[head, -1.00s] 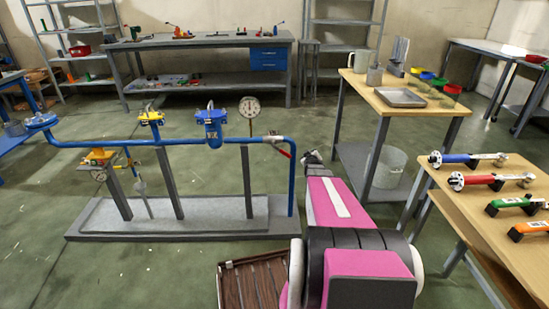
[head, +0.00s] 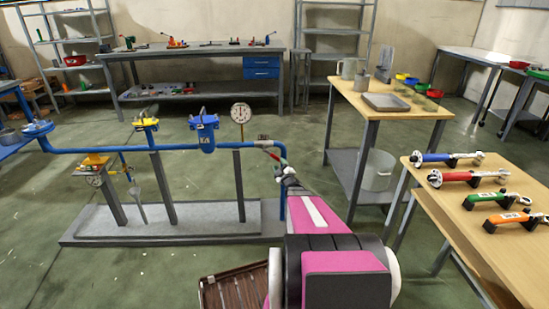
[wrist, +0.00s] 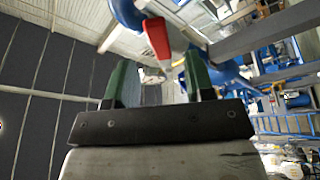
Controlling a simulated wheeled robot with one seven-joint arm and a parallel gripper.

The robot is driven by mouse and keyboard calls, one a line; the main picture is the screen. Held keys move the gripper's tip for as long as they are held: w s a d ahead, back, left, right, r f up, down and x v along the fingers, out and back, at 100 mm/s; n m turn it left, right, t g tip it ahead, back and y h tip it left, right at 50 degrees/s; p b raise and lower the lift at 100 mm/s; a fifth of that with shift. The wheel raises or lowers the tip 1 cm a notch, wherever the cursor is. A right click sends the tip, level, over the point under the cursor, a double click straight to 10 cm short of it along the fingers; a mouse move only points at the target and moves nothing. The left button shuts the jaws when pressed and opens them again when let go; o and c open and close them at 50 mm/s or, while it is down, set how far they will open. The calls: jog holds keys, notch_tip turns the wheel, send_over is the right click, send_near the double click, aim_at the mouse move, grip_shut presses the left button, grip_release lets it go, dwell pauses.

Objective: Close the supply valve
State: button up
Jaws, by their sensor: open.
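A valve with a red lever handle (head: 275,155) sits near the right end of the blue pipe (head: 100,149) in the head view, just before the pipe turns down. In the wrist view the red handle (wrist: 158,38) hangs from a blue pipe, above and between the fingertips as pictured. My gripper (wrist: 160,82) has its two green fingers apart, with nothing clearly held between them. In the head view my gripper (head: 287,173) is close to the valve, at its lower right; contact cannot be told. Yellow-topped valves (head: 146,123) stand farther left.
A round gauge (head: 240,112) and a blue filter body (head: 203,133) rise from the pipe left of the red handle. A taller table (head: 362,101) stands behind. Floor between is open.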

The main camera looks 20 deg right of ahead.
aim_at(276, 158)
jog(key=x, duration=0.7)
jog(key=shift+w+d, duration=0.1)
jog(key=shift+w, duration=0.05)
jog(key=shift+c, duration=0.3)
grip_shut()
